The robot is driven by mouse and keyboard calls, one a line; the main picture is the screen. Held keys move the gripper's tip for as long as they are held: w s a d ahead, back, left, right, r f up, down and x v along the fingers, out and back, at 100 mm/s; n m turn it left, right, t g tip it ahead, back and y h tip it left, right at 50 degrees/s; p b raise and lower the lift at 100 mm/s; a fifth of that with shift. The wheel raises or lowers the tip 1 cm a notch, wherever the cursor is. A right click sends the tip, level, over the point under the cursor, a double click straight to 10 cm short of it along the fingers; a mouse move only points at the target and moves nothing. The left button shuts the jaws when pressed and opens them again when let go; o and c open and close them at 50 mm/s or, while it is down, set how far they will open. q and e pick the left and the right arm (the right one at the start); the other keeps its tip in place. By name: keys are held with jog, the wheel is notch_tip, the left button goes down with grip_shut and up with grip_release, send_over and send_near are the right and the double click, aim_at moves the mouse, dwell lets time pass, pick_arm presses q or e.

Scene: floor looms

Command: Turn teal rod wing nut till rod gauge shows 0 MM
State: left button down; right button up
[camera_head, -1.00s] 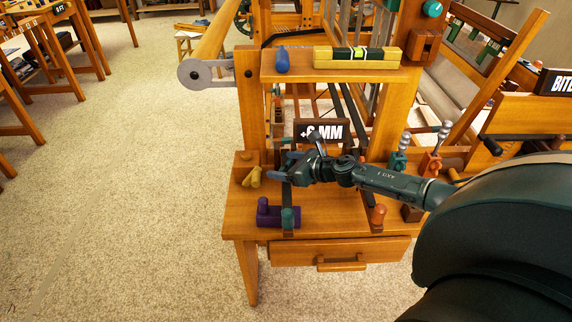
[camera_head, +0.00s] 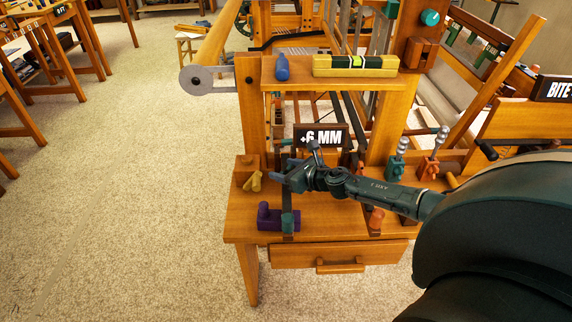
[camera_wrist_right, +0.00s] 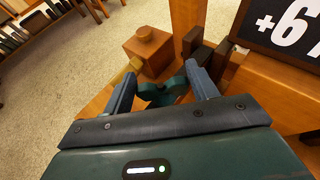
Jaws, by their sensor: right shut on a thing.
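The rod gauge (camera_head: 321,136) is a dark sign on the loom that reads +6 MM in the head view. Part of it also shows at the upper right of the right wrist view (camera_wrist_right: 285,28). The teal wing nut (camera_wrist_right: 160,92) sits between the two fingers of my right gripper (camera_wrist_right: 163,88) in the wrist view. The gripper is shut on it. In the head view my right gripper (camera_head: 290,172) is over the loom's bench, left of and below the gauge, and hides most of the nut. My left gripper is not in view.
A yellow wing-shaped piece (camera_head: 253,181) lies left of the gripper. A purple block (camera_head: 272,217) and a teal-topped post (camera_head: 288,222) stand in front. An orange knob (camera_head: 376,217) is to the right. A level (camera_head: 354,65) and a blue piece (camera_head: 282,68) rest on the shelf above.

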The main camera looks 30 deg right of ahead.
jog(key=shift+a+r+m+h+p, duration=0.1)
jog(key=shift+r+m+h+p, duration=0.2)
jog(key=shift+m+h+p, duration=1.1)
jog(key=shift+h+p, duration=0.1)
jog(key=shift+p, duration=0.25)
jog(key=m+h+p, duration=0.2)
jog(key=h, duration=0.1)
jog(key=shift+f+m, duration=0.15)
jog(key=shift+m, duration=0.15)
jog(key=shift+f+m+h+p, duration=0.1)
jog(key=shift+m+h+p, duration=0.3)
jog(key=shift+m+h, duration=0.35)
jog(key=shift+m+g+h, duration=0.4)
jog(key=shift+m+h, duration=0.15)
jog(key=shift+h, duration=0.2)
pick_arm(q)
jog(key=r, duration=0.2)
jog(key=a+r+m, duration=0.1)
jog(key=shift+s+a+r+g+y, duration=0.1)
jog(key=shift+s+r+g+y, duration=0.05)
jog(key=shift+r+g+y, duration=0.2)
pick_arm(e)
jog(key=shift+f+m+g+h, duration=0.1)
jog(key=shift+m+g+h, duration=0.2)
jog(key=shift+m+h, duration=0.2)
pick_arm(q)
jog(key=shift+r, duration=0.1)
